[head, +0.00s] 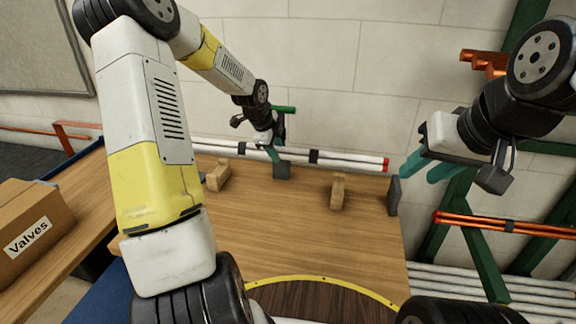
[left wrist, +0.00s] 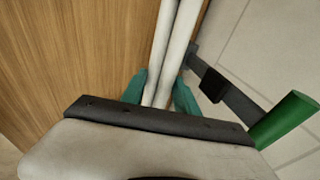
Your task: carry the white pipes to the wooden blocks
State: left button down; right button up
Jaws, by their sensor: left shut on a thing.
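A bundle of white pipes (head: 345,160) with dark bands and a red right end runs across the back of the wooden table. My left gripper (head: 273,150) is shut on it near its middle. In the left wrist view the white pipes (left wrist: 171,50) pass between its teal fingers. I cannot tell whether the bundle is lifted. Two wooden blocks stand on the table in front of the bundle: the left block (head: 217,175) and the right block (head: 338,190). My right gripper (head: 428,170) hangs right of the red end, its teal fingers apart and empty.
Dark upright plates stand at the table's back (head: 282,170) and right edge (head: 393,195). A green rack holds copper pipes (head: 500,224) and more white pipes (head: 530,285) at the right. A "Valves" carton (head: 30,225) sits at the left. The table's middle (head: 270,230) is clear.

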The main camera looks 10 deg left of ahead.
pick_arm(q)
notch_tip(320, 180, down, 9)
jog(key=shift+f, duration=0.1)
dwell(0.4)
jog(key=shift+f, duration=0.1)
jog(key=c, duration=0.9)
grip_release()
